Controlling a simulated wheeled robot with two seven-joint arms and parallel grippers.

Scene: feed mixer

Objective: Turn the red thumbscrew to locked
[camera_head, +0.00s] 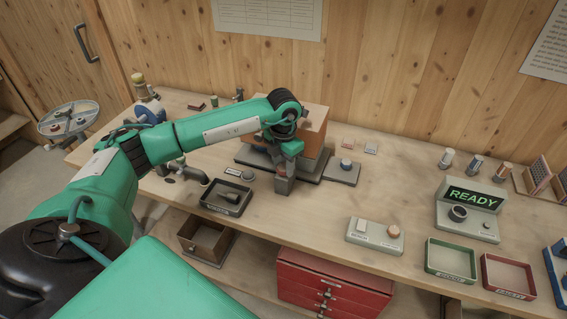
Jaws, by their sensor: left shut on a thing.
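My left gripper (283,186) points down at the front of the wooden mixer box (312,135) on its dark base plate (335,172). It is shut on a small reddish part, which I take to be the red thumbscrew (280,169). The fingers and wrist hide most of it, so I cannot read its angle or any locked mark. My right gripper is not in view.
A black tray (226,197) with a dark part lies left of the gripper. A switch box (375,235), a console reading READY (470,197), a green tray (451,261) and a red tray (508,277) stand to the right. The bench middle is clear.

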